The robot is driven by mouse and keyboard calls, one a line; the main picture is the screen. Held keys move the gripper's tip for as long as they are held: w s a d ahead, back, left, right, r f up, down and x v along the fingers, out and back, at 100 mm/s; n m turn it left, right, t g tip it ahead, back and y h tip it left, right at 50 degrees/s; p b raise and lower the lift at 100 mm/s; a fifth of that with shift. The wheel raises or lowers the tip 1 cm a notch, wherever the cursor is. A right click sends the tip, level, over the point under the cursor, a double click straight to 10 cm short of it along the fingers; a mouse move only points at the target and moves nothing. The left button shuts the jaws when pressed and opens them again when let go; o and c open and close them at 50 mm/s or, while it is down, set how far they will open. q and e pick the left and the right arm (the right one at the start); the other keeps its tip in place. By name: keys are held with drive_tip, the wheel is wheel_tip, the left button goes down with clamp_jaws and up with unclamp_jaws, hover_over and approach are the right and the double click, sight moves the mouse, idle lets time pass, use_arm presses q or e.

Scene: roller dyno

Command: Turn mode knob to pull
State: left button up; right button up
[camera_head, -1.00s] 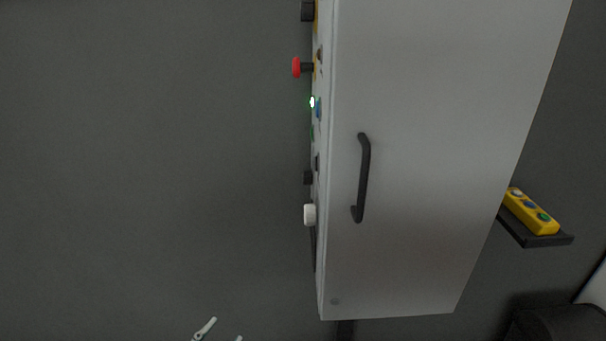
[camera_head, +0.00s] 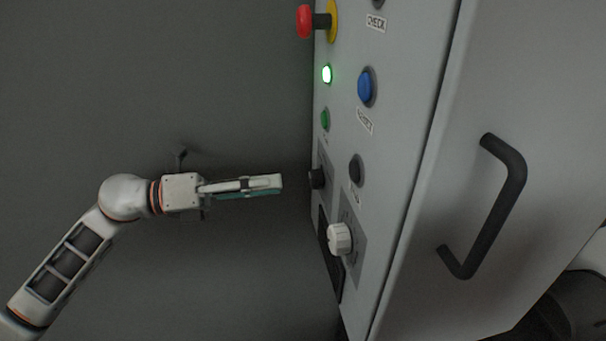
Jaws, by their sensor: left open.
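Two knobs show on the front panel of the grey cabinet: a black knob (camera_head: 317,178) and, below it and to the right, a larger white knob (camera_head: 340,238) on a grey plate. Their labels are too small to read, so I cannot tell which one is the mode knob. My left gripper (camera_head: 278,185) is open and empty, seen from the side, with its fingers pointing right toward the panel. It is level with the black knob in the picture, and a gap shows between them. My right gripper is not in view.
A red mushroom button (camera_head: 306,20) juts out at the panel's top. Below it are a lit green lamp (camera_head: 326,74), a blue button (camera_head: 366,87), a green button (camera_head: 325,119) and a black button (camera_head: 357,170). A black handle (camera_head: 490,215) stands out from the cabinet's side.

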sight(311, 181)
use_arm(q)
drive_tip(key=d, duration=0.2)
drive_tip(key=w+d+p, duration=0.1)
drive_tip(key=d, duration=0.4)
drive_tip(key=shift+w+d+p, duration=0.15)
drive_tip(key=shift+d+p, duration=0.15)
drive_tip(key=shift+d, duration=0.05)
drive_tip(key=c, duration=1.1)
